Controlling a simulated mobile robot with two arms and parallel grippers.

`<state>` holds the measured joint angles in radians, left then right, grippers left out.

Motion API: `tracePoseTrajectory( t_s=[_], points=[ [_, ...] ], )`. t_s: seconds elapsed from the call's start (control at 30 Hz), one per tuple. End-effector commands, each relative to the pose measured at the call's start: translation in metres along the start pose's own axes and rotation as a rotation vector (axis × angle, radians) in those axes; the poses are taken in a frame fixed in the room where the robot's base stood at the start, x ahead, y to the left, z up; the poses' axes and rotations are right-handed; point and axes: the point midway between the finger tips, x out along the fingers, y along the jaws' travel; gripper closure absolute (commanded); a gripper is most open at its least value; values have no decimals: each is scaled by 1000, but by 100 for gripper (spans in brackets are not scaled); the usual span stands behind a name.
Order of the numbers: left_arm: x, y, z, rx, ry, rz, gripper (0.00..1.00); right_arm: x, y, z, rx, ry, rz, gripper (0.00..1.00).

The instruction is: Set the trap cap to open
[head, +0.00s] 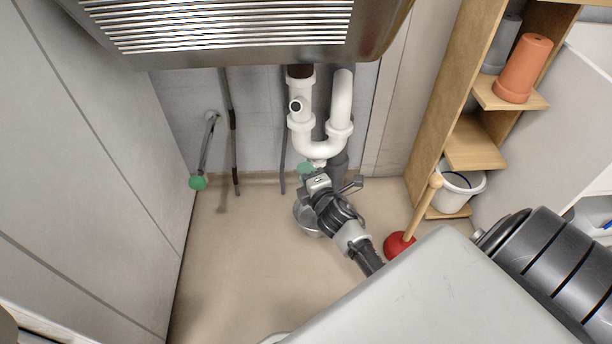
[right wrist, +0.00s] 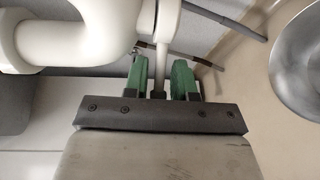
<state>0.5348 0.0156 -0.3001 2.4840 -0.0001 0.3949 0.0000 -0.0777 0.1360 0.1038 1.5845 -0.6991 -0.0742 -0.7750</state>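The white trap (head: 318,145) hangs under the sink as a U-bend. Its pipe fills the top left of the right wrist view (right wrist: 75,35). A thin pale stem (right wrist: 161,55), perhaps the trap cap, runs down from the pipe to between my right gripper's fingers (right wrist: 160,80). The green finger pads look apart, with a small gap beside the stem. In the head view my right gripper (head: 308,173) is just below the bottom of the U-bend, and its wrist hides part of what is there. My left gripper is not in view.
A metal bowl (head: 305,216) sits on the floor under the trap, partly behind my right wrist. A red plunger (head: 398,246), a white bucket (head: 462,186) and a wooden shelf (head: 470,145) stand to the right. A green-handled valve (head: 198,182) is at left. Floor at left is clear.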

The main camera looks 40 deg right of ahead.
Motion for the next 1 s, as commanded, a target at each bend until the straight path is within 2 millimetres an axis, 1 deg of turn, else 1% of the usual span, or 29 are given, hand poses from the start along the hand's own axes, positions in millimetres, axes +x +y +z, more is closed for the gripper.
tracePoseTrajectory(
  t_s=[0.2, 0.23, 0.3, 0.4, 0.7, 0.87, 0.93, 1.0],
  points=[
    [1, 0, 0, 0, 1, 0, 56, 0, 0, 0, 0, 0, 0, 74],
    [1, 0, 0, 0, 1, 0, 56, 0, 0, 0, 0, 0, 0, 76],
    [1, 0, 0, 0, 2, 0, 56, 0, 0, 0, 0, 0, 0, 86],
    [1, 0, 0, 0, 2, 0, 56, 0, 0, 0, 0, 0, 0, 100],
    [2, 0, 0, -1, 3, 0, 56, 0, 0, 0, -2, 6, 0, 100],
    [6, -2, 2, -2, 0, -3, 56, -2, 2, 2, -10, 43, 2, 100],
    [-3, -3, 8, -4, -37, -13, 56, -3, 3, 3, -13, 74, 4, 100],
    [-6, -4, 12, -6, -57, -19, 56, -5, 4, 4, -19, 114, 5, 100]
  ],
)
